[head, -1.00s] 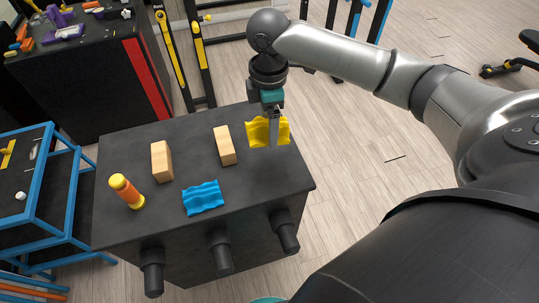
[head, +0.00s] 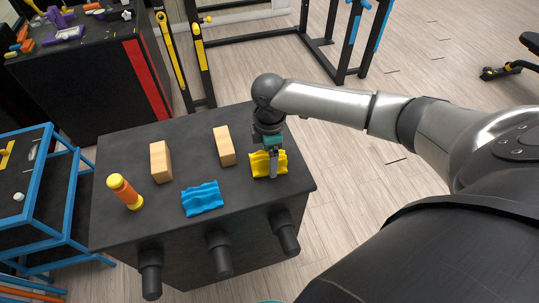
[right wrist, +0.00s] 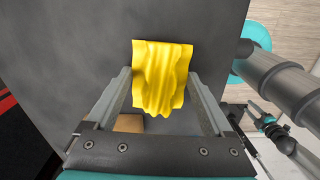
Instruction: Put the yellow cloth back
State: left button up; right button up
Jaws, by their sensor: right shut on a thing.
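The yellow cloth (head: 260,166) is a small wavy piece at the right part of the dark table (head: 205,145). My right gripper (head: 272,171) points down at it and is shut on it. In the right wrist view the cloth (right wrist: 161,72) lies between the two fingers of the gripper (right wrist: 158,78), over the dark table top. The cloth is low over the table or on it; I cannot tell whether it touches.
A blue wavy cloth (head: 202,198) lies left of the yellow one. The table's right front corner is clear.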

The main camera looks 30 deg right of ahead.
jog(key=o, duration=1.4)
jog(key=shift+f, duration=0.1)
jog(key=shift+f+b, duration=0.3)
jog(key=shift+b, duration=0.65)
notch_tip(320, 180, up, 16)
jog(key=p, duration=0.3)
jog(key=shift+s+a+f+p, duration=0.1)
jog(key=shift+a+f+p, duration=0.1)
jog(key=shift+p, duration=0.1)
